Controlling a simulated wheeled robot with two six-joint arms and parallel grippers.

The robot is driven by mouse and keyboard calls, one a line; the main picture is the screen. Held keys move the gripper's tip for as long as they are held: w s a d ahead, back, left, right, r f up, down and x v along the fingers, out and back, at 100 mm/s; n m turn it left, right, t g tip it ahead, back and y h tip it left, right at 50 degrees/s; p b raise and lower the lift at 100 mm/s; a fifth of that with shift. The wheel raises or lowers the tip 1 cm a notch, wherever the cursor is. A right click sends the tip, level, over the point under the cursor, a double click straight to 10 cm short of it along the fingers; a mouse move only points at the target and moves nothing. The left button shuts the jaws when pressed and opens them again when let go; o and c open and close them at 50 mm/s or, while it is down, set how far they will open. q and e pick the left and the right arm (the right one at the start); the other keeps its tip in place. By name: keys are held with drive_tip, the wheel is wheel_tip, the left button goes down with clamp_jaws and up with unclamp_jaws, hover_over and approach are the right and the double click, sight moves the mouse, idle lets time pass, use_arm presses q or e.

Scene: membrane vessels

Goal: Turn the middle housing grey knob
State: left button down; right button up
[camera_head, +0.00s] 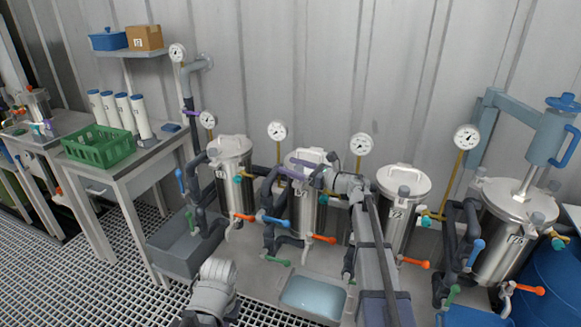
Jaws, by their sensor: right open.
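The middle housing (303,216) is a steel vessel with a pale lid, in the row by the wall. My right gripper (302,172) is open at its top and covers part of its lid and front. A small dark grey knob-like part (331,157) shows at the right edge of the lid, just above the gripper. I cannot tell whether the fingers touch it. My left arm comes in at the bottom left, and its gripper fingers are not visible.
A steel housing (231,170) stands left, and another (397,225) right. Gauges, dark pipes, orange-handled valves and blue-handled valves crowd around them. A larger vessel (505,235) stands far right. A green basket (98,148) sits on the left table. A basin (313,296) is below.

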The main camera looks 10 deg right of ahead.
sight(303, 170)
drive_tip(key=v, duration=0.7)
drive_tip(key=shift+s, duration=0.1)
idle(0.8)
